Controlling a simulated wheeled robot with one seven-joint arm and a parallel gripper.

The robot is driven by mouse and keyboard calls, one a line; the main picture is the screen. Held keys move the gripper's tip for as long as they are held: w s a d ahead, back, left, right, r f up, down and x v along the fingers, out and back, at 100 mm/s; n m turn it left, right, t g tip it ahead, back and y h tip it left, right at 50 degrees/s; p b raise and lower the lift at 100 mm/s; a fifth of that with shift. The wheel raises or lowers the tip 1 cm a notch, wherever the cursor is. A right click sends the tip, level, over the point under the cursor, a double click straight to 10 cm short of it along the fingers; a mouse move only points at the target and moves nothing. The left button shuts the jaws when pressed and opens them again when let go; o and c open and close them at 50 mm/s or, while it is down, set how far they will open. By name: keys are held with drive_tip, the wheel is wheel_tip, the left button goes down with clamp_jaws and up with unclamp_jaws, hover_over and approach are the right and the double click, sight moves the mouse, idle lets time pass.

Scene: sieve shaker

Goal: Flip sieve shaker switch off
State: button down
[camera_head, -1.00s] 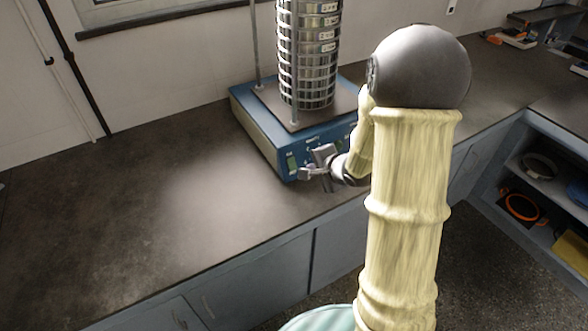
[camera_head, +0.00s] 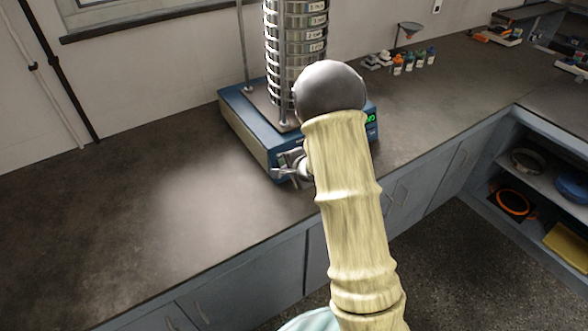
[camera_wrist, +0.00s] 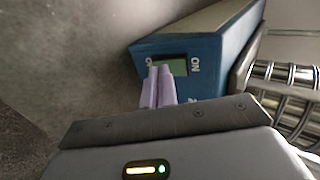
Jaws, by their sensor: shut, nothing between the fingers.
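The sieve shaker (camera_head: 250,140) is a blue box on the dark bench, with a tall stack of metal sieves (camera_head: 296,40) on top. My gripper (camera_head: 278,172) is at the left end of its front panel. In the wrist view, the green switch (camera_wrist: 178,67) sits on the blue panel, with an inverted ON label on its right. A label on its left is partly hidden. My shut, empty lilac fingers (camera_wrist: 160,72) overlap the switch's left end; I cannot tell whether they touch it. My gripper and arm hide much of the panel in the head view.
A green display (camera_head: 370,118) shows at the panel's right end. Small bottles (camera_head: 410,62) and a funnel stand (camera_head: 408,30) are farther back right. The bench (camera_head: 120,205) left of the shaker is clear. Open shelves (camera_head: 545,180) are at the right.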

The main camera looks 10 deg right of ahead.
drive_tip(key=shift+w+a+f, duration=0.1)
drive_tip(key=shift+w+f, duration=0.35)
drive_tip(key=shift+w, duration=0.05)
drive_tip(key=shift+f+b, duration=0.45)
drive_tip(key=shift+b, duration=0.45)
drive_tip(key=shift+r+p, duration=0.35)
drive_tip(key=shift+r, duration=0.1)
drive_tip(key=shift+w+r+p, duration=0.1)
drive_tip(key=shift+r+p, duration=0.6)
drive_tip(key=shift+p, duration=0.2)
